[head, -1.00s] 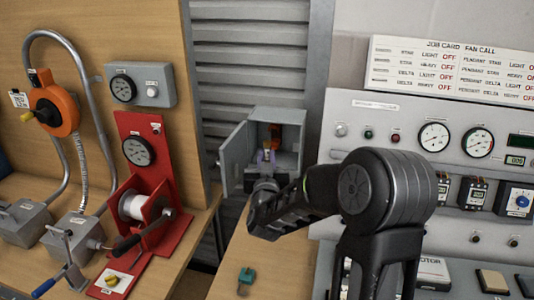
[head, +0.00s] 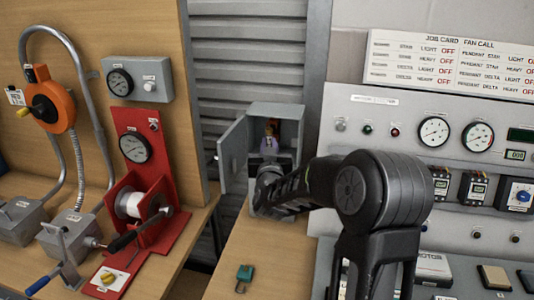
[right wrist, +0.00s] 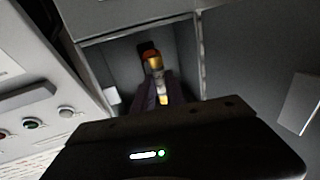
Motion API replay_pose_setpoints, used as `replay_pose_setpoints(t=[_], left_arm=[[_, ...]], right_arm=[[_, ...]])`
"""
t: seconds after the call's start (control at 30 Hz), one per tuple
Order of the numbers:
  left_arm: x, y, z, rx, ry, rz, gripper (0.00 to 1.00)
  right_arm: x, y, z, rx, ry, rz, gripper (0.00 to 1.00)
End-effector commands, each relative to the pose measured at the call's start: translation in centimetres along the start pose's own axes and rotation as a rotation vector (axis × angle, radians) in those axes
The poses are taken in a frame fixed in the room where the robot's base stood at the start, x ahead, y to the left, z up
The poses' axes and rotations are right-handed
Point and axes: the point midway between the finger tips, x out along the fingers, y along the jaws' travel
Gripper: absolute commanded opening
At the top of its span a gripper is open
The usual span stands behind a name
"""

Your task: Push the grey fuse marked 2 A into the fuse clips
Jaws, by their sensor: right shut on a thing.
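A grey box with its door open (head: 233,157) stands at the back of the bench. My right gripper (head: 269,141) reaches into it, its fingers shut. In the right wrist view the gripper (right wrist: 160,88) is shut on a small piece with a gold-coloured metal end (right wrist: 154,63), which I take to be the fuse. Its grey body and 2 A mark cannot be made out. An orange part (right wrist: 150,53) shows just beyond the gold end. The fuse clips are too dark and hidden to see, so I cannot tell whether the fuse touches them. My left gripper is not in view.
The box walls (right wrist: 253,60) surround the gripper closely. A teal block with a metal hook (head: 245,272) lies on the bench, with clear wood around it. A red winch stand (head: 135,180) is at left, a grey control panel (head: 365,155) at right.

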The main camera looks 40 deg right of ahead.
Motion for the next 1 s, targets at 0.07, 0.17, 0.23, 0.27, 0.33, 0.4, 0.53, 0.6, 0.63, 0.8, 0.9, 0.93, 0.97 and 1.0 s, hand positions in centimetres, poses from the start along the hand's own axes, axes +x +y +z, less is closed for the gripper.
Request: replay_pose_setpoints(t=[0.07,0.17,0.23,0.27,0.33,0.4,0.53,0.6,0.63,0.8,0.9,0.93,0.97,1.0], left_arm=[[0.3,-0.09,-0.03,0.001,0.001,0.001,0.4],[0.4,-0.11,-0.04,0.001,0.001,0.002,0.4],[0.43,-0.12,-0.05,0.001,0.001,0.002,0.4],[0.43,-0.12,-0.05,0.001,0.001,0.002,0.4],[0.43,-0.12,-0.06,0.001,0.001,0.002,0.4],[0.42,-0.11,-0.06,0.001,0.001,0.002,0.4],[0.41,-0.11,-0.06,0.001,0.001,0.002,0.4],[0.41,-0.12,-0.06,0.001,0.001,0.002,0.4],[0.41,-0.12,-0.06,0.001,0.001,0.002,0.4],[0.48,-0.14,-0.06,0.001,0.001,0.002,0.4],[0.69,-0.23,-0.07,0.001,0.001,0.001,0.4],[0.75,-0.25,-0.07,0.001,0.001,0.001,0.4],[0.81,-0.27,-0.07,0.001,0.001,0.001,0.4],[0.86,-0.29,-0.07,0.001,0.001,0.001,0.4]], right_arm=[[0.57,0.18,0.11,0.0,0.001,0.001,0.0],[1.0,0.28,0.06,0.0,0.0,0.001,0.0],[1.18,0.31,0.02,0.0,0.0,0.0,0.0],[1.23,0.32,0.0,0.0,0.0,0.0,0.0],[1.29,0.33,-0.02,0.0,0.0,0.0,0.0],[1.29,0.32,-0.03,0.0,0.0,0.0,0.0],[1.28,0.32,-0.03,0.0,0.0,0.0,0.0],[1.27,0.31,-0.03,0.0,0.0,0.0,0.0],[1.27,0.31,-0.03,0.0,0.0,0.0,0.0],[1.26,0.3,0.0,0.0,0.0,0.0,0.0],[1.26,0.3,0.04,0.001,0.0,0.0,0.0],[1.26,0.3,0.04,0.001,0.001,0.0,0.0],[1.26,0.3,0.03,0.001,0.001,0.0,0.0],[1.26,0.3,0.01,0.001,0.001,0.0,0.0]])
